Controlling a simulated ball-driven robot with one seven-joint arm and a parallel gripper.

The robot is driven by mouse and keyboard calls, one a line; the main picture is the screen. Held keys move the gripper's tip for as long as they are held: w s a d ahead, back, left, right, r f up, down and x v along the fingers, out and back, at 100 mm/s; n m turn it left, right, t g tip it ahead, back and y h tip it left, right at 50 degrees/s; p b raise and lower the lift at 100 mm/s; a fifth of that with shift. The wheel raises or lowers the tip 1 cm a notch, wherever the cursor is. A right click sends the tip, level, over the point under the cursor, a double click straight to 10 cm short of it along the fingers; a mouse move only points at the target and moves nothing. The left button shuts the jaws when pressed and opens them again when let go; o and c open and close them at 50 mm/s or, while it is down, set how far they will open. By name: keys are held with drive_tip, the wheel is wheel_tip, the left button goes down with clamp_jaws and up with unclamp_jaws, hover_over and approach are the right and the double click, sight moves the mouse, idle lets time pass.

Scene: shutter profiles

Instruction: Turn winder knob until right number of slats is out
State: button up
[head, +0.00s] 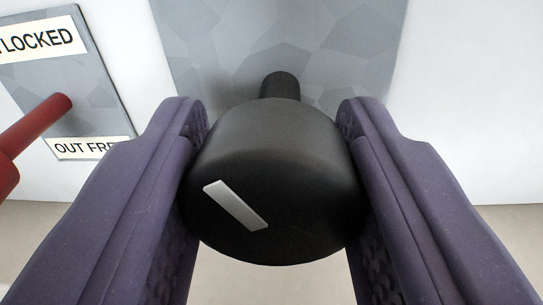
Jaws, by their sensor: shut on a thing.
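The winder knob (290,150) is a thick black cylinder in the middle of the head view. It sits on a short dark shaft (281,86) that comes out of a grey patterned plate (330,60). A pale bar mark (235,204) on its front face slants from upper left to lower right. My gripper (274,185) has purple padded fingers, one on each side of the knob, and is shut on it. No slats show in this view.
At the left, a grey plate (95,80) carries a label ending in "LOCKED" (38,42) and an "OUT FRE…" label (85,149), partly hidden by my finger. A red lever (35,127) sticks out there. White panel (480,100) fills the right.

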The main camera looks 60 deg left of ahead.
drive_tip(key=shift+m, duration=0.4)
drive_tip(key=shift+w+f+m+b, duration=0.1)
drive_tip(key=shift+m+b, duration=0.3)
drive_tip(key=shift+b, duration=0.35)
drive_tip(key=m+b, duration=0.1)
drive_tip(key=b, duration=0.3)
drive_tip(key=shift+f+t, duration=0.25)
drive_tip(key=shift+t, duration=0.15)
drive_tip(key=shift+w+r+b, duration=0.1)
drive_tip(key=shift+r+b, duration=0.05)
drive_tip(key=shift+b, duration=1)
drive_tip(key=shift+r, duration=0.1)
